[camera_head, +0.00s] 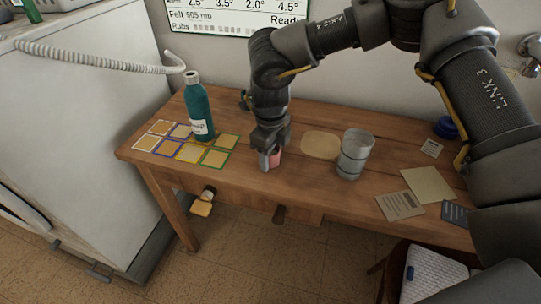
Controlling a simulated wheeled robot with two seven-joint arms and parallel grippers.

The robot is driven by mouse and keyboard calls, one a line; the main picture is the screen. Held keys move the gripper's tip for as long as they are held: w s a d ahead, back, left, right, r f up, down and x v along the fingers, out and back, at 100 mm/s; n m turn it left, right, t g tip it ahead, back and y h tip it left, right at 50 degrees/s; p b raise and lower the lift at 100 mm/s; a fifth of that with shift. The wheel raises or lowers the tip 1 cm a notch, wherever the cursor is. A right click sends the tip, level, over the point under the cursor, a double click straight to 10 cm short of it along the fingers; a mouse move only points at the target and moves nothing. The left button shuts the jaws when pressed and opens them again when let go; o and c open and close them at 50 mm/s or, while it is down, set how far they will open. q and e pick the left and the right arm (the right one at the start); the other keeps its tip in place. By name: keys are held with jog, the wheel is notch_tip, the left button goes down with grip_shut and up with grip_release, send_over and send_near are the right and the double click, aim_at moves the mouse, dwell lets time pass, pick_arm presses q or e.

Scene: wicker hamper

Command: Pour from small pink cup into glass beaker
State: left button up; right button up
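The small pink cup (275,158) stands at the middle of the wooden table, mostly hidden by my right gripper. My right gripper (269,160) points down at the cup, with a grey finger on its left side. I cannot tell whether the fingers are closed on the cup or only around it, nor whether the cup touches the table. The glass beaker (355,156) is a clear greyish tumbler, upright on the table to the right of the gripper. My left gripper is not in view.
A teal bottle (198,108) stands at the table's left among several coloured square coasters (188,152). A round tan mat (321,145) lies between gripper and beaker. Papers (428,185) and a blue round object (446,128) lie at right. My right arm spans the upper right.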

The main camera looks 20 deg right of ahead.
jog(key=shift+c, duration=0.9)
jog(key=shift+r, duration=0.65)
notch_tip(320, 180, up, 2)
jog(key=shift+s+a+r+p, duration=0.1)
jog(key=shift+s+r+p, duration=0.05)
jog(key=shift+r+p, duration=0.15)
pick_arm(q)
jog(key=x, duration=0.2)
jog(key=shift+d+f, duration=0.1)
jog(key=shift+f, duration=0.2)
pick_arm(e)
jog(key=s+a+r, duration=0.3)
jog(key=s+r, duration=0.6)
jog(key=s, duration=0.4)
jog(key=shift+s+a, duration=0.15)
